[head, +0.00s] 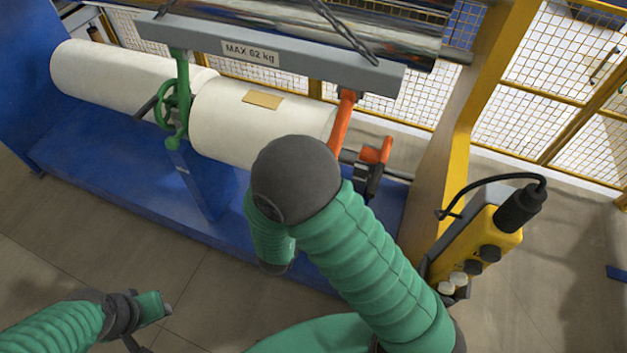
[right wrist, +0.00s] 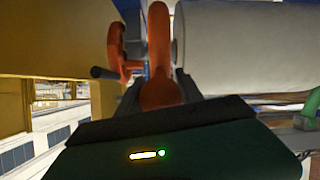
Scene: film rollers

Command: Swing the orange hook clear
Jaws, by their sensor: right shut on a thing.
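The orange hook (head: 343,122) hangs from the right end of the grey beam (head: 300,62), beside the end of the right white roll (head: 235,120). Its lower part is hidden behind my right arm in the head view. In the right wrist view the orange hook (right wrist: 159,45) runs down between the dark fingers of my right gripper (right wrist: 160,88), which is shut on its rounded end. My right gripper is hidden in the head view. My left gripper (head: 152,308) is low at the left, away from the rolls; its fingers are too small to read.
A green hook with a wheel (head: 174,100) stands between the two rolls. An orange crank (head: 376,152) with a dark handle is close to the right of the orange hook. A yellow post (head: 455,130) and yellow control box (head: 470,240) stand at the right.

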